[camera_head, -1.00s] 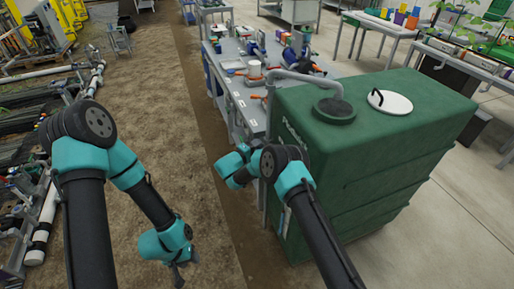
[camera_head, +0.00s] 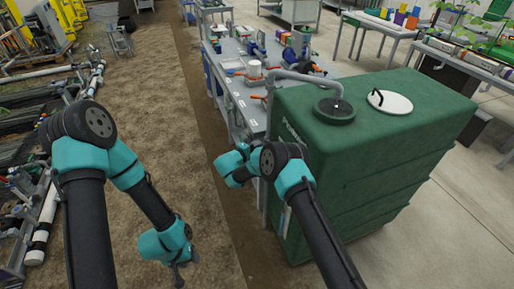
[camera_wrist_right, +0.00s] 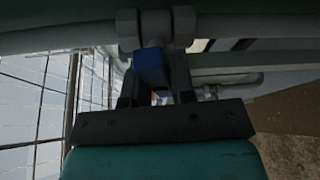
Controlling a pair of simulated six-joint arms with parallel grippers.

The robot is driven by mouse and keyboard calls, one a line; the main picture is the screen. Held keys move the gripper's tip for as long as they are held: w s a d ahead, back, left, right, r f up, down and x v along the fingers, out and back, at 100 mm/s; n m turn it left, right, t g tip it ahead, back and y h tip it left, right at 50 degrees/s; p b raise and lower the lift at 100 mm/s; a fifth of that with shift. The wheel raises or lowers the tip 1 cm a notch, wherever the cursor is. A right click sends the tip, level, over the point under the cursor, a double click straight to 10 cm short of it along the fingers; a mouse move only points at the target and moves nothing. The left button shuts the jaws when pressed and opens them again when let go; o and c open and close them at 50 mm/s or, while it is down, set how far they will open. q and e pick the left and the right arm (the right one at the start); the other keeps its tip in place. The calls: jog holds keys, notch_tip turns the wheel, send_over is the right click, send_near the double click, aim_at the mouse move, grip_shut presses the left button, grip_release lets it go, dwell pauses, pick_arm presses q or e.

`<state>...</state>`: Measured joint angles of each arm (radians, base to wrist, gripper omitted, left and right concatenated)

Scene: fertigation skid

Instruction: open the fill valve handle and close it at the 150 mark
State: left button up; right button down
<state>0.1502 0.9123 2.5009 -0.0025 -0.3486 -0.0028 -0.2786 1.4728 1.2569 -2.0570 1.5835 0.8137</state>
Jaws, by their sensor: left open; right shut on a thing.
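The blue fill valve handle (camera_wrist_right: 152,66) shows in the right wrist view, below a grey pipe with a fitting (camera_wrist_right: 155,28). My right gripper (camera_wrist_right: 154,84) is shut on it, with a dark finger on each side. Its lower part is partly hidden between the fingers. In the head view the handle and my right gripper are hidden by my right arm, beside the green tank (camera_head: 385,150). My left gripper (camera_head: 180,276) is open and empty, hanging low over the bare ground at the left. No 150 mark is readable in either view.
A grey pipe (camera_head: 300,76) bends over to the tank's dark round opening (camera_head: 334,111). A white lid (camera_head: 390,102) lies beside it. A cluttered grey workbench (camera_head: 245,98) stands behind the tank. White pipes (camera_head: 43,225) lie at the far left. The dirt path is clear.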

jog(key=n+g, duration=0.2)
jog(key=n, duration=0.2)
jog(key=shift+y, duration=0.4)
jog(key=shift+n+g, duration=1)
jog(key=shift+n, duration=0.8)
jog(key=c, duration=1)
grip_release()
jog(key=shift+c, duration=0.2)
jog(key=shift+a, duration=0.1)
jog(key=v, duration=1.7)
jog(key=shift+a+r, duration=0.1)
